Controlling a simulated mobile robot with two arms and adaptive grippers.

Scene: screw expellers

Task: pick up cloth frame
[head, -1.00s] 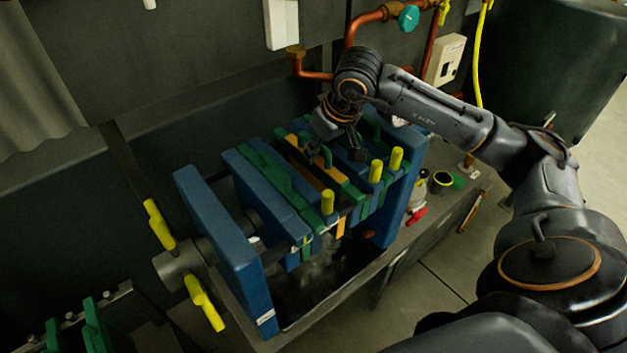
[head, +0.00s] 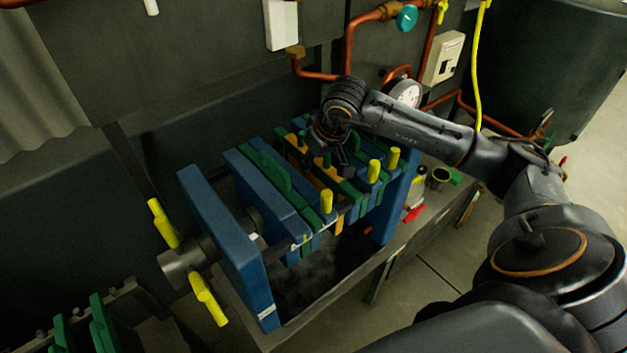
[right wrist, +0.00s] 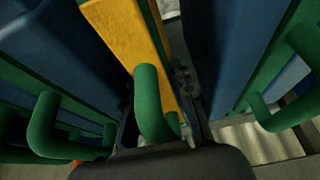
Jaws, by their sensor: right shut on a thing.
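The cloth frame is a green-edged plate with an orange cloth face (head: 328,177), standing upright among blue and green plates in the press. In the right wrist view the orange cloth (right wrist: 128,32) runs beside a curved green handle (right wrist: 148,92). My right gripper (head: 338,160) is down over the plates from above. In the right wrist view its dark fingers lie on both sides of the green handle, and the gripper (right wrist: 158,120) is shut on it. The fingertips are partly hidden by the handle. My left gripper is not in view.
Blue plates (head: 217,240) and yellow knobs (head: 326,201) crowd close around the frame. More green handles (right wrist: 45,125) stand at both sides in the wrist view. Copper pipes (head: 365,30) and a gauge (head: 404,92) are behind my right arm. Open floor (head: 432,280) lies at right.

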